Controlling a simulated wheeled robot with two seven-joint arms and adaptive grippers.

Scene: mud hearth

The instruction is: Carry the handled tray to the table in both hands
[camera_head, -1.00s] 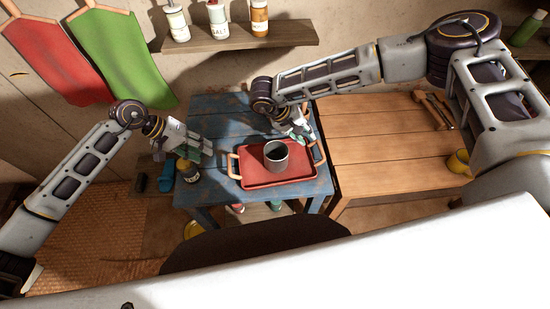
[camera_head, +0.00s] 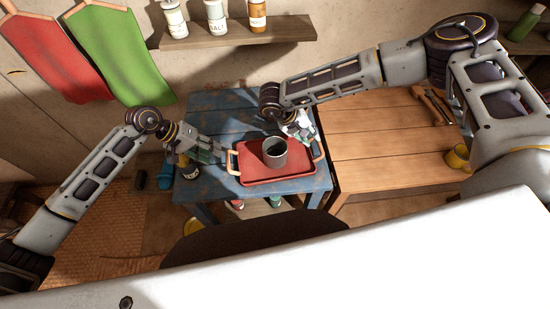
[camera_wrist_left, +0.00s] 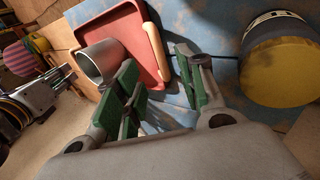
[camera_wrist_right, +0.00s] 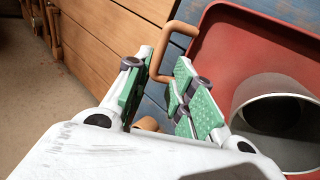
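The red handled tray (camera_head: 250,172) lies flat on the blue table (camera_head: 215,112), with a grey metal cup (camera_head: 275,155) standing in it. My left gripper (camera_head: 222,153) is open by the tray's left wooden handle (camera_head: 233,163). In the left wrist view, that handle (camera_wrist_left: 153,52) lies just beyond the open green-padded fingers (camera_wrist_left: 158,72). My right gripper (camera_head: 303,132) is above the tray's far right side and partly hides it. In the right wrist view, its fingers (camera_wrist_right: 162,72) are apart, with the right handle (camera_wrist_right: 178,32) just beyond them. Both grippers look empty.
A plain wooden table (camera_head: 385,150) adjoins the blue one at right, its middle bare. A yellow mug (camera_head: 457,157) and wooden tools (camera_head: 435,103) are near its right side. A shelf (camera_head: 240,34) holds bottles.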

